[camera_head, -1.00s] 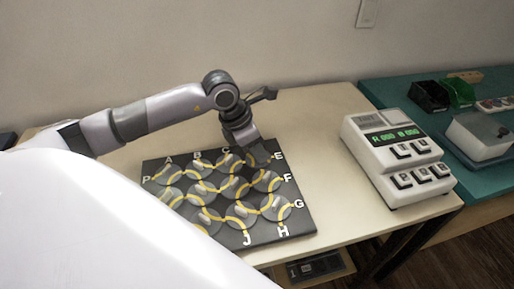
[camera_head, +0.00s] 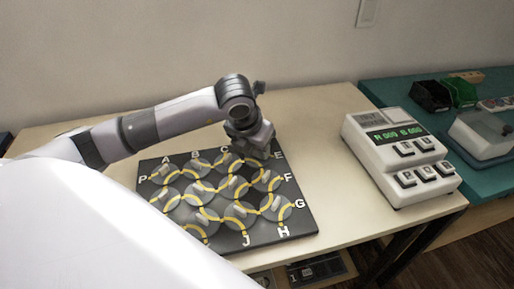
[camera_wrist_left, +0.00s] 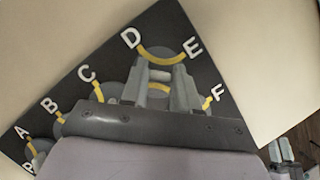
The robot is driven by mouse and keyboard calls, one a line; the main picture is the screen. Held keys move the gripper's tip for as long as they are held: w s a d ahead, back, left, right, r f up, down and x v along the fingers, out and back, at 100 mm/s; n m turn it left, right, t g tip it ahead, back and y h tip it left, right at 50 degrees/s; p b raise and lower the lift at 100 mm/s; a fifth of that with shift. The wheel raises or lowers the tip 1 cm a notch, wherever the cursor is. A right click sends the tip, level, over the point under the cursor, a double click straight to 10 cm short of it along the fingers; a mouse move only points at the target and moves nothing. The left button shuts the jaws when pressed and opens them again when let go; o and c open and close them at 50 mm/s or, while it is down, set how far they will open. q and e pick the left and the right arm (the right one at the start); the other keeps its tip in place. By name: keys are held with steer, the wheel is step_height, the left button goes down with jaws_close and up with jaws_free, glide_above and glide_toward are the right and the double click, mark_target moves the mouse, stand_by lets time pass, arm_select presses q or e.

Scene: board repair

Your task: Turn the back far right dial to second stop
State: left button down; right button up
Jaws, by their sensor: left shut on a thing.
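The dark board (camera_head: 265,233) with yellow-arced round dials and white edge letters lies on the table. The back far right dial (camera_wrist_left: 166,52), between letters D and E, shows in the left wrist view with a yellow arc and a pale grip bar. My left gripper (camera_wrist_left: 160,76) is shut on this bar, with a finger on each side. In the head view my left gripper (camera_head: 258,152) points down at the board's back right corner and hides the dial.
A white console (camera_head: 395,160) with a green-lit display and several buttons stands to the right on the table. Beyond it, a teal surface (camera_head: 470,185) holds bins and a clear box. The table between board and console is clear.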

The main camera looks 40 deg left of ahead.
mark_target(251, 165)
stand_by(0.5)
arm_select(q)
steer(key=c, duration=0.8)
jaws_free()
steer(key=shift+c, duration=0.2)
steer(key=shift+r, duration=0.1)
steer(key=v, duration=0.6)
steer(key=shift+s+r, duration=0.2)
steer(key=shift+r, duration=0.3)
